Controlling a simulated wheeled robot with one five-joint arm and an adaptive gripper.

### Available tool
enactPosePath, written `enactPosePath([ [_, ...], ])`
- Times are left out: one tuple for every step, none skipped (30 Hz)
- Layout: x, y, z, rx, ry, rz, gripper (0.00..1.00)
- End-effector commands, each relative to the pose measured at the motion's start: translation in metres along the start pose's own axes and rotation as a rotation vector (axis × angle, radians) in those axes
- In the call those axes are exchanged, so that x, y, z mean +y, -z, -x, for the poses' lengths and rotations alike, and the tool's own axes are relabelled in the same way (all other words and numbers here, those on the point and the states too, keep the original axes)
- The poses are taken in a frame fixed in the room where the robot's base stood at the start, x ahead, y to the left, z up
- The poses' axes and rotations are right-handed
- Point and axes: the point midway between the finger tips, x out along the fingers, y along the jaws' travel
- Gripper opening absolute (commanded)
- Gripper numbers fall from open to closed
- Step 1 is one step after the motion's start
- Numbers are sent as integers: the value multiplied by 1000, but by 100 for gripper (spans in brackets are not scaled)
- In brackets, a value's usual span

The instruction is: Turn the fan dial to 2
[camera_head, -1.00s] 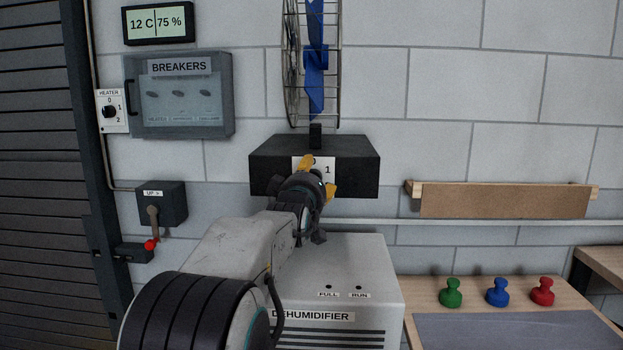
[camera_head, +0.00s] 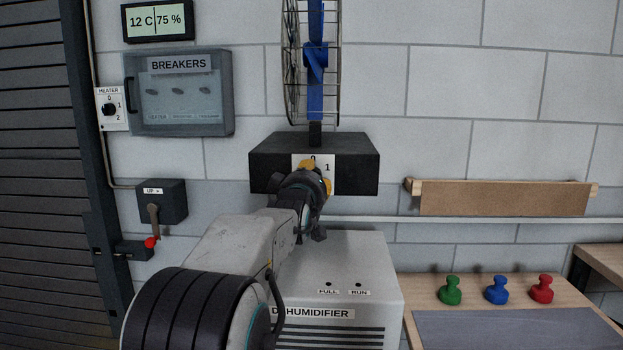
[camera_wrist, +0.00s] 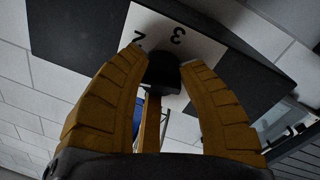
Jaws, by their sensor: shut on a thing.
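The fan's black base box (camera_head: 265,170) is fixed to the wall, with a blue-bladed caged fan (camera_head: 315,62) above it. Its white dial plate (camera_head: 328,163) shows 0 and 1 in the head view; my gripper (camera_head: 318,177) hides the rest. In the wrist view the plate (camera_wrist: 200,50) shows 2 and 3, turned in the picture. The black fan dial (camera_wrist: 162,72) sits between my two yellow fingers, and my gripper (camera_wrist: 163,63) is shut on it. Where the dial points cannot be told.
A grey dehumidifier (camera_head: 370,262) stands below my arm. The breaker box (camera_head: 222,95) and heater dial (camera_head: 109,109) are at left. A wooden bench (camera_head: 425,285) with green, blue and red knobbed pieces is at right.

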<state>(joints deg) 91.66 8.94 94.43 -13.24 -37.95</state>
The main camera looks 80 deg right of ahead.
Motion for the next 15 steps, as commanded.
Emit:
enactPosePath([
  [0, 2, 0, 4, -1, 0, 4],
  [0, 2, 0, 4, -1, 0, 4],
  [0, 2, 0, 4, -1, -2, 4],
  [0, 2, 0, 4, -1, -8, 4],
  [0, 2, 0, 4, -1, -17, 4],
  [0, 2, 0, 3, 0, -37, 4],
  [0, 1, 0, 2, 1, -58, 4],
  [0, 1, 0, 0, 2, -84, 4],
  [0, 1, 0, -3, 4, -124, 4],
  [0, 2, 0, -5, 6, -156, 4],
  [0, 2, 0, -7, 7, -190, 4],
  [-2, 0, 0, -10, 9, -234, 4],
  [-2, -1, 0, -12, 10, -262, 4],
  [-2, -1, 0, -12, 10, -282, 4],
  [-2, 0, 0, -14, 11, -307, 4],
])
